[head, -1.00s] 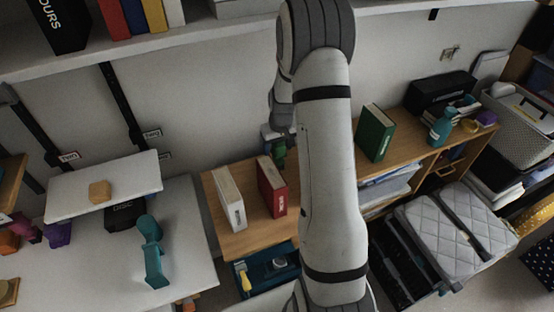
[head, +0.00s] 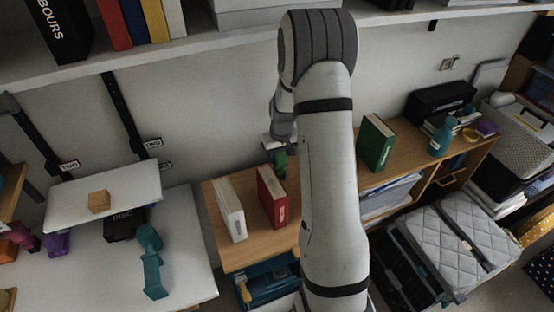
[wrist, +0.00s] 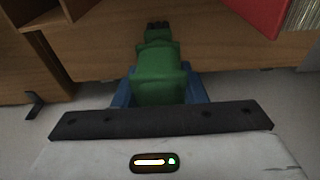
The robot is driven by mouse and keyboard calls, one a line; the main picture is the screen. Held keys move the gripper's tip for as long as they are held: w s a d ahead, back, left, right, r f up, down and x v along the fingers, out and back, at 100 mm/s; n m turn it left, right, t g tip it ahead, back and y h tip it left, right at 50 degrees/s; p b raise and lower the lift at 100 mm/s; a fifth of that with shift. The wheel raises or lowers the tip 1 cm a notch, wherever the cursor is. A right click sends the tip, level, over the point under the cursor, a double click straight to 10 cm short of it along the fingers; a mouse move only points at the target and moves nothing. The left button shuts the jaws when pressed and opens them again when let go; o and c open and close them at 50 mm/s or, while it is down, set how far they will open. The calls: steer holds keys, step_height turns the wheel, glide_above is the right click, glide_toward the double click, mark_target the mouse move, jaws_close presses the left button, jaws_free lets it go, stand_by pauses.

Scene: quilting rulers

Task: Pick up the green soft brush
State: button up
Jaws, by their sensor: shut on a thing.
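The green soft brush (wrist: 160,75) is in the middle of the wrist view, with a green body and a dark tip at its far end. My gripper (wrist: 160,92) is shut on it, with a blue finger on each side of its near part. In the head view the brush (head: 280,163) is a small green shape just below my wrist, behind the red book. My arm stands in front of part of the shelf there. I cannot tell from these views whether the brush touches the wooden surface.
A red book (head: 272,196) and a white book (head: 230,209) stand on the wooden shelf top (head: 250,246). A green book (head: 375,143) stands right of my arm. A teal object (head: 152,262) lies on the white table (head: 90,275) at left.

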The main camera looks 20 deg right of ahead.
step_height(320, 180, up, 7)
steer(key=shift+s+f+b, duration=0.1)
steer(key=shift+b, duration=0.65)
steer(key=s+b, duration=0.3)
steer(key=s, duration=1.6)
steer(key=shift+s+b, duration=0.35)
steer(key=o, duration=0.4)
steer(key=shift+f, duration=0.1)
steer(key=c, duration=0.5)
steer(key=o, duration=0.5)
steer(key=shift+c, duration=0.2)
steer(key=c, duration=0.4)
steer(key=shift+c, duration=0.4)
